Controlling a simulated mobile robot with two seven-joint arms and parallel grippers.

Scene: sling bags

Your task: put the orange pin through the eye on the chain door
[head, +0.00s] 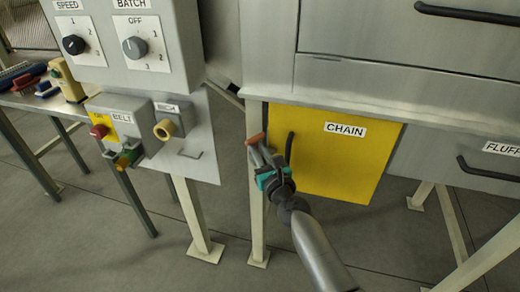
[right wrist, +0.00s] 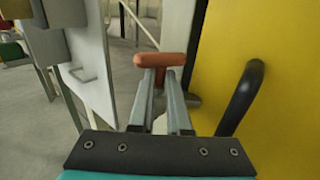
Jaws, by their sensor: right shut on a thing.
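The orange pin (right wrist: 165,60) is held crosswise between the fingertips of my right gripper (right wrist: 164,76). In the head view the pin (head: 256,139) shows at the tip of the right gripper (head: 259,152), just left of the chain door. The chain door (head: 350,160) is yellow, labelled CHAIN, and looks closed. Its dark curved handle (head: 289,148) is right of the gripper and also shows in the right wrist view (right wrist: 241,98). A small grey piece (right wrist: 192,100) shows behind the fingers near the door edge; I cannot tell whether it is the eye. My left gripper is not in view.
A pale frame leg (head: 257,200) stands beside the door's left edge. The FLUFF drawer (head: 455,150) is at the right. The floor in front is clear.

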